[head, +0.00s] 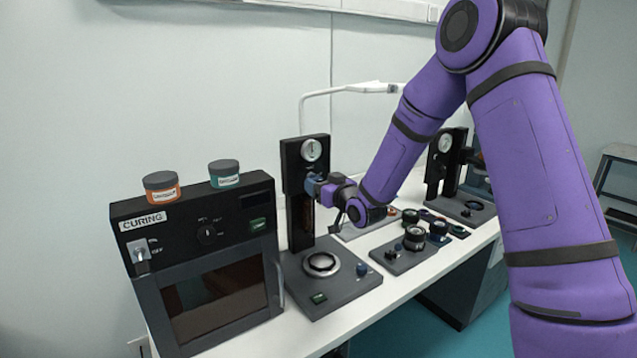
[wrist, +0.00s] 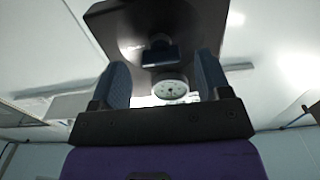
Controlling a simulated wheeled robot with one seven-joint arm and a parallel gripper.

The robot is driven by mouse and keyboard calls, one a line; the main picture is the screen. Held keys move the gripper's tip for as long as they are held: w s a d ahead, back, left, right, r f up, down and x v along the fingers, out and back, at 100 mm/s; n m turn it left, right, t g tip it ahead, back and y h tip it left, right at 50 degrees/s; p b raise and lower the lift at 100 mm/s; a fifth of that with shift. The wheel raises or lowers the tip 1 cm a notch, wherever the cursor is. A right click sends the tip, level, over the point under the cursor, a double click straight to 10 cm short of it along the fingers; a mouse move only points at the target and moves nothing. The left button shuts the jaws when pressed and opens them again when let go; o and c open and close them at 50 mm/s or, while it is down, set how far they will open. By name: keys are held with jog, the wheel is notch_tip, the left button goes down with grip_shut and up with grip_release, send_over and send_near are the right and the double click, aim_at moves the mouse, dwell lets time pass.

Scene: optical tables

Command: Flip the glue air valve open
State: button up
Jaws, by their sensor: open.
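The dark station column (head: 305,205) with a round white gauge (head: 311,150) stands behind a base with a round plate. My gripper (head: 318,187) is at the column's front, just below the gauge. In the wrist view my gripper (wrist: 162,78) has its two blue fingers apart, one on each side. Between and beyond them shows a small dark blue block (wrist: 160,52) on the dark housing, which looks like the valve's handle. The gauge (wrist: 171,90) shows just below it. I cannot tell whether the fingers touch the block. In the head view my gripper largely hides this spot.
A curing oven (head: 215,265) with an orange-labelled jar (head: 161,188) and a teal-labelled jar (head: 224,174) stands left. A second gauge column (head: 446,165) and a plate with knobs (head: 410,252) are to the right. The white bench's front strip (head: 350,325) is clear.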

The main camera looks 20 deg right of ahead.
jog(key=v, duration=0.9)
jog(key=shift+r, duration=0.15)
